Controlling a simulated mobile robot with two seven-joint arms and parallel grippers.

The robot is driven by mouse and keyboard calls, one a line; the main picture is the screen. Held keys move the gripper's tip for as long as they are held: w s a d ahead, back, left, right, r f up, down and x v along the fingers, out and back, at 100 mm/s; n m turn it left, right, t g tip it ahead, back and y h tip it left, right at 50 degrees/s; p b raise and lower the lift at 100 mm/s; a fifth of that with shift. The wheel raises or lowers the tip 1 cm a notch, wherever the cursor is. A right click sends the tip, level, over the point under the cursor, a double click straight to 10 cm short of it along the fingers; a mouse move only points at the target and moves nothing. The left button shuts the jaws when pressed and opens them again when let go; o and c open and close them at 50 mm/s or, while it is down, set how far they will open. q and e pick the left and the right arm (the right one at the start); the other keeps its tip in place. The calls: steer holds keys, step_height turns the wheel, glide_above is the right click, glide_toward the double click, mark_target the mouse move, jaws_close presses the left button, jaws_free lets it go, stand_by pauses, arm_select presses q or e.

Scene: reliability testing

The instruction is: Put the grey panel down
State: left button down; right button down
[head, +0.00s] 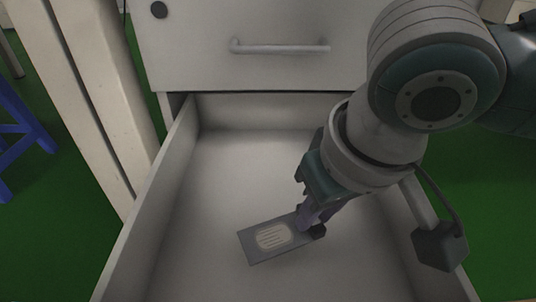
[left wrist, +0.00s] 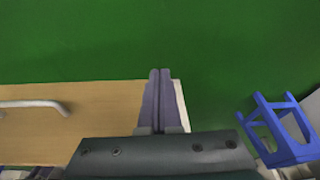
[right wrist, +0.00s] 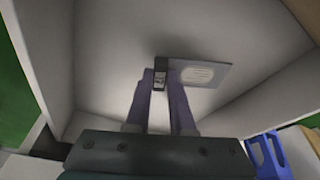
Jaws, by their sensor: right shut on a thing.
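The grey panel (head: 258,248) is a flat rectangle with a pale ribbed oval patch and a small black block at its right end. My right gripper (head: 312,222) is shut on the panel near the black block, inside the open drawer (head: 220,180). In the right wrist view the panel (right wrist: 210,72) reaches out to the right from the fingertips (right wrist: 161,80). I cannot tell whether the panel touches the drawer floor. My left gripper (left wrist: 160,75) shows in the left wrist view with its fingers together and nothing between them.
The open drawer is otherwise empty, with free floor around the panel. A closed drawer front with a bar handle (head: 280,48) stands above and behind it. A cream post (head: 95,90) is at the left. A blue stool (head: 22,135) stands on the green floor.

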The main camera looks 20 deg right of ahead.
step_height(320, 180, down, 4)
steer(key=b, duration=0.3)
steer(key=shift+f, duration=0.1)
steer(key=shift+r, duration=0.2)
steer(key=shift+f, duration=0.1)
steer(key=c, duration=0.8)
jaws_free()
steer(key=shift+p+v, duration=4.9)
steer(key=shift+v, duration=1.2)
